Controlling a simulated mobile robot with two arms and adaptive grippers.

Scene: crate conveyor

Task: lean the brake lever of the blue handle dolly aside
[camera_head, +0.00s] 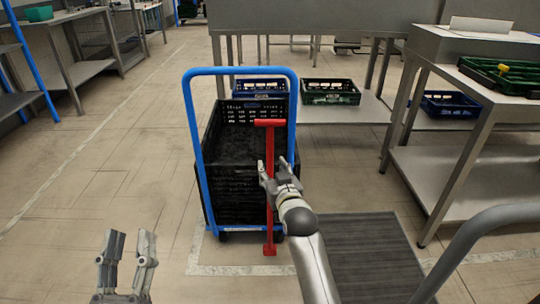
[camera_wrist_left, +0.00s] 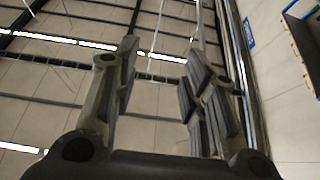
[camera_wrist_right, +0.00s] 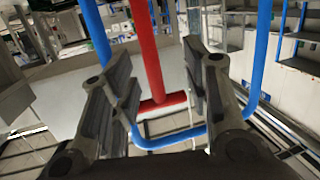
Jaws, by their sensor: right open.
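The dolly's blue handle (camera_head: 240,71) is an upright tube hoop at the near end of a stack of black crates (camera_head: 232,180). The red brake lever (camera_head: 270,150) stands upright inside the hoop, right of its middle, with a T-shaped top bar. My right gripper (camera_head: 279,172) is open at the lever, below the T-bar. In the right wrist view the lever (camera_wrist_right: 144,50) appears between the open fingers; I cannot tell whether they touch it. My left gripper (camera_head: 129,246) is open and empty at the lower left, away from the dolly; its spread fingers also show in the left wrist view (camera_wrist_left: 163,55).
A dark grey mat (camera_head: 370,255) lies on the floor right of the dolly. A steel table (camera_head: 455,160) with a green crate (camera_head: 505,75) stands at the right. Other crates (camera_head: 330,92) sit on a low shelf behind. The floor left of the dolly is clear.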

